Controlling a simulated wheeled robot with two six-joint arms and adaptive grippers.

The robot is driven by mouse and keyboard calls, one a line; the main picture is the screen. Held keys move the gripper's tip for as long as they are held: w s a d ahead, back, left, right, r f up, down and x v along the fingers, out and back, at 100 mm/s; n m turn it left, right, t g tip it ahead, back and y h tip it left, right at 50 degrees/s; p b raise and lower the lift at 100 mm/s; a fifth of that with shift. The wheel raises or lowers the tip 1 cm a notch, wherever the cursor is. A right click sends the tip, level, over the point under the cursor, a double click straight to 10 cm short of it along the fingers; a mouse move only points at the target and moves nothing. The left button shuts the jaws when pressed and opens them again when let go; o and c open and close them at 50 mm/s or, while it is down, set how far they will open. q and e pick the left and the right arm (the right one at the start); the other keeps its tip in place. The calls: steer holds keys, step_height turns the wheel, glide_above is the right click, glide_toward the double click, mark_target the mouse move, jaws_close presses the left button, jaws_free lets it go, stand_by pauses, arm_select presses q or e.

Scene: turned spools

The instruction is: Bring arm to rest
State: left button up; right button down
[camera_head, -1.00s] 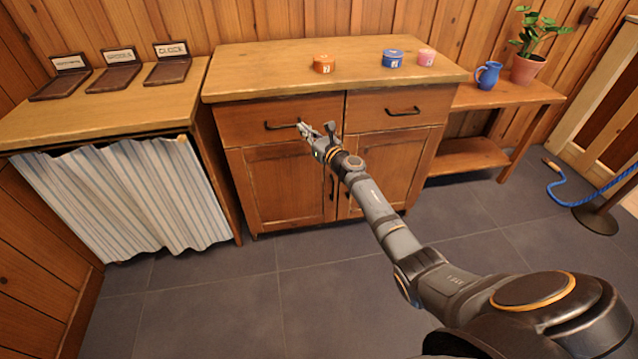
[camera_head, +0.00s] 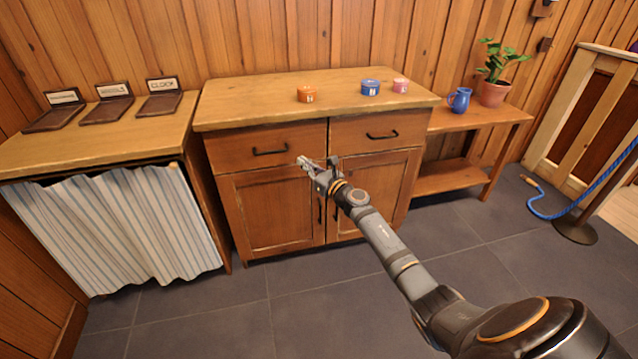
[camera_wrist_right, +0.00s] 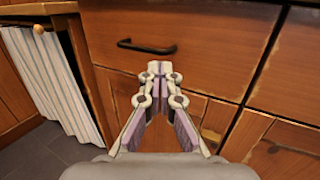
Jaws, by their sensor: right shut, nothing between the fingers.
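My right gripper (camera_head: 316,164) is stretched out in front of the wooden cabinet (camera_head: 262,208), below the left drawer's dark handle (camera_head: 270,151). In the right wrist view its fingers (camera_wrist_right: 157,70) are closed together with nothing between them. There the same handle (camera_wrist_right: 146,46) lies just beyond and to the left of the fingertips, apart from them. Both drawers look shut. My right arm (camera_head: 385,240) reaches in from the lower right. My left gripper is not in view.
An orange spool (camera_head: 305,95), a blue one (camera_head: 370,88) and a pink one (camera_head: 400,86) stand on the cabinet. A curtained counter (camera_head: 100,150) with trays is left. A side bench (camera_head: 500,114) holds a jug (camera_head: 459,100) and plant (camera_head: 493,90). The floor (camera_head: 200,320) in front is clear.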

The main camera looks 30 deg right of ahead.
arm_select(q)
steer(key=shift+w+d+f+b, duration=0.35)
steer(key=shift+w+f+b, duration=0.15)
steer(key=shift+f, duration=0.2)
arm_select(e)
steer(key=f+v, duration=0.1)
steer(key=v, duration=0.5)
steer(key=shift+d+f, duration=0.15)
steer(key=shift+d, duration=0.15)
